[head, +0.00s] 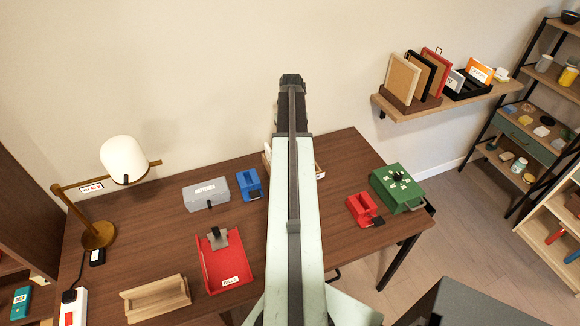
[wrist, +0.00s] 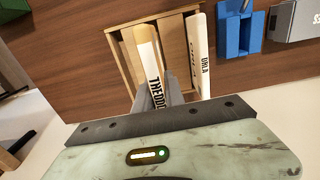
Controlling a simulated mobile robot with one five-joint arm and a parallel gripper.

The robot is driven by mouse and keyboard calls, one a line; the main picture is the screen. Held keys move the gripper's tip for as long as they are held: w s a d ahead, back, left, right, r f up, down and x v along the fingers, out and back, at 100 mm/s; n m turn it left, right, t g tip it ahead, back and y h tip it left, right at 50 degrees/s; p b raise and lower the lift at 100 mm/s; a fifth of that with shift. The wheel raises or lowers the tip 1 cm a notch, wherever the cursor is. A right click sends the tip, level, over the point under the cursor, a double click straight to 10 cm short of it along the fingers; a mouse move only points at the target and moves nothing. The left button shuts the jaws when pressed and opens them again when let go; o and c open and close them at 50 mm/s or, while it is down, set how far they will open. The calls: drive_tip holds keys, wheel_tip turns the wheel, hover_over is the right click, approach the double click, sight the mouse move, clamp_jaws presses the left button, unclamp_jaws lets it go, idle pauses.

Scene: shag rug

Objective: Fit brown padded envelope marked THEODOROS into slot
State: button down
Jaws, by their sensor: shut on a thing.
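The brown padded envelope (wrist: 147,50) shows edge-on in the wrist view, with a white label reading "THEODO…" before the fingers cover the rest. My gripper (wrist: 157,88) is shut on it. A light wooden slotted box (wrist: 124,68) lies beyond the fingers, and the envelope overlaps its left part. I cannot tell how deep the envelope sits in it. In the head view my arm hides the gripper, the envelope and most of the box (head: 319,170).
A blue holder (head: 249,184) and a grey case (head: 206,194) stand left of the box on the desk. A red holder (head: 361,209) and green box (head: 396,187) are at the right.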

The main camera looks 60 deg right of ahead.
wheel_tip(320, 180, down, 9)
drive_tip(key=b, duration=0.7)
drive_tip(key=shift+r, duration=0.45)
drive_tip(key=shift+f, duration=0.15)
drive_tip(key=c, duration=1.4)
unclamp_jaws()
wheel_tip(320, 180, up, 12)
drive_tip(key=p, duration=1.2)
drive_tip(key=shift+r+p, duration=0.25)
drive_tip(key=shift+p, duration=0.05)
drive_tip(key=shift+f, duration=0.1)
